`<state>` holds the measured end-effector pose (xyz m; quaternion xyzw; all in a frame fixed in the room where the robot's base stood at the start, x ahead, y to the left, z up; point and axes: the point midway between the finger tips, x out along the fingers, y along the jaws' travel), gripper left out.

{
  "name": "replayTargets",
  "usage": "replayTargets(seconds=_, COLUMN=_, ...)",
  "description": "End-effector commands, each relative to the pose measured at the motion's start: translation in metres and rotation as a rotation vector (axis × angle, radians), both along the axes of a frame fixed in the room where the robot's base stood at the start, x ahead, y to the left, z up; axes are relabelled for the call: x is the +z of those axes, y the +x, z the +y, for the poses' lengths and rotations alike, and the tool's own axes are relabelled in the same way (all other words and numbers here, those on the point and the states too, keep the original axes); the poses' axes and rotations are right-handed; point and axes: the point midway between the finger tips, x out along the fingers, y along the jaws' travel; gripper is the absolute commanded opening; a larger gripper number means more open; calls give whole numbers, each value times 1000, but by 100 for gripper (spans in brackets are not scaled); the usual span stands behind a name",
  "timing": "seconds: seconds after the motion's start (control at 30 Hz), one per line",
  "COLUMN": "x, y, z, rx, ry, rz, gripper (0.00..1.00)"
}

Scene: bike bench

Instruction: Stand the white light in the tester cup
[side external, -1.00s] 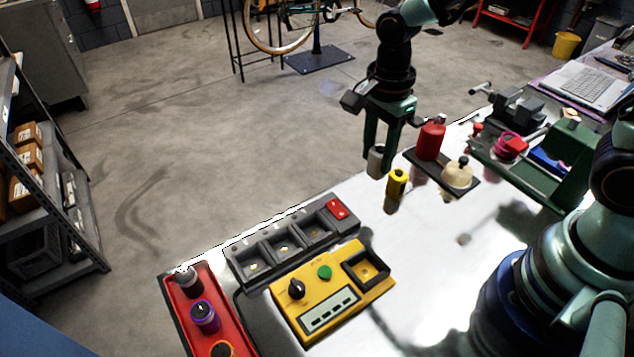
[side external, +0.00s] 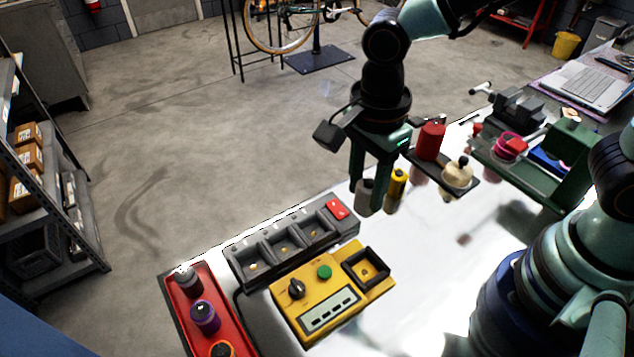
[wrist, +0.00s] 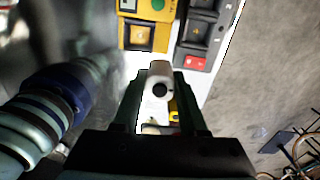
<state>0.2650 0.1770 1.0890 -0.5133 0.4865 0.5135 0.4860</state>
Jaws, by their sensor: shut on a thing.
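My gripper (side external: 368,205) is shut on the white light (side external: 364,193), a small pale cylinder held above the bench. In the wrist view the light (wrist: 160,76) sits between the two fingers (wrist: 160,95), with a dark round spot on its end. The tester is a yellow box (side external: 316,308) with a green button and a black knob. Its square black-rimmed cup (side external: 366,267) is empty and lies below and in front of the gripper in the side view. The cup also shows in the wrist view (wrist: 138,38), ahead of the light.
A yellow light (side external: 396,187) stands close beside my gripper. A red bottle (side external: 430,142) and a cream domed thing (side external: 458,172) stand on a dark tray. A grey charger (side external: 290,240) with empty bays lies behind the tester. A red tray (side external: 199,320) holds several lights.

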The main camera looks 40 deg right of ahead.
Motion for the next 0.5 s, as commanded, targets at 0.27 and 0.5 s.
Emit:
replayTargets(seconds=0.27, x=-35, y=-43, z=24, rx=2, ry=-1, rz=1, gripper=0)
replayTargets(seconds=0.5, x=-50, y=-46, z=25, rx=-3, ry=-1, rz=1, gripper=0)
